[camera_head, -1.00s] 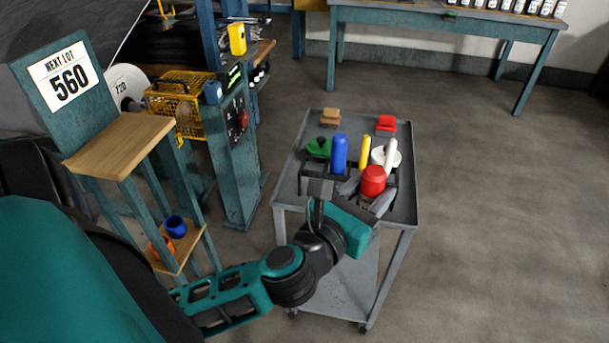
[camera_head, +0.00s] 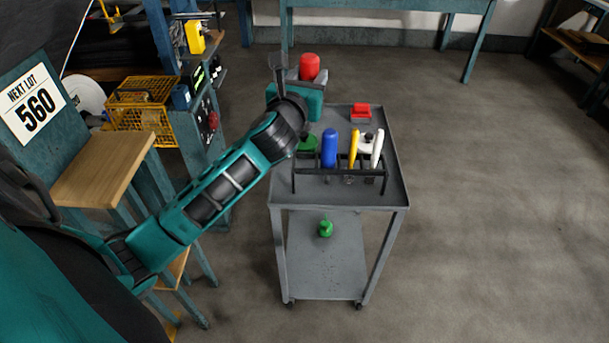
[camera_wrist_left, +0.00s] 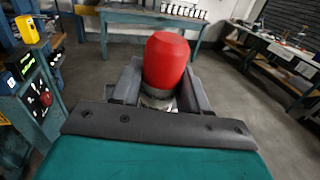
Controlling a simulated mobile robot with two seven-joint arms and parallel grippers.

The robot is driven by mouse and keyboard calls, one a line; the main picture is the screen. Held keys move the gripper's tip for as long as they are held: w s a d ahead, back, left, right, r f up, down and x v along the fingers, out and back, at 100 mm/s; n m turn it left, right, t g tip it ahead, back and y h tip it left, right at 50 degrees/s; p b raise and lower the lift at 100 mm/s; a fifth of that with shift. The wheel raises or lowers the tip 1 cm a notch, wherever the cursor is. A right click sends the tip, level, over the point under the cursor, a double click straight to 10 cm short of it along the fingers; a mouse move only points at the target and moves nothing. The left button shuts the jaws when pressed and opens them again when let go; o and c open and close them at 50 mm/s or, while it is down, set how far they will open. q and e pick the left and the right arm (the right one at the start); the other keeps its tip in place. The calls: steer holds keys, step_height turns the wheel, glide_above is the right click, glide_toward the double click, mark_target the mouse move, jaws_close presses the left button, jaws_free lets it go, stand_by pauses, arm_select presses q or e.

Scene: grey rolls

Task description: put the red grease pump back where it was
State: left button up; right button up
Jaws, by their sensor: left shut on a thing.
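The red grease pump (camera_head: 310,66) is held up in my left gripper (camera_head: 306,75), above the far left part of the grey cart (camera_head: 398,180). In the left wrist view the red pump (camera_wrist_left: 166,60) stands between the two jaws, which are closed on its lower, metallic part. A black rack (camera_head: 312,172) on the cart top holds a blue tool (camera_head: 329,146), a yellow tool (camera_head: 353,146) and a white tool (camera_head: 377,148). My right gripper is not in view.
A red block (camera_head: 361,113) lies at the cart's far side. A green object (camera_head: 307,142) is by the rack's left end; another green item (camera_head: 325,229) stands on the lower shelf. A wooden-topped stand (camera_head: 105,170) and yellow basket (camera_head: 140,100) are to the left. Floor right is clear.

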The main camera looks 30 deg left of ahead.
arm_select(q)
steer(key=shift+w+a+r+y, duration=0.3)
steer(key=shift+w+a, duration=0.3)
steer(key=shift+a, duration=0.15)
step_height(320, 180, down, 19)
steer(key=b, duration=0.4)
steer(key=shift+f, duration=0.25)
steer(key=o, duration=0.8)
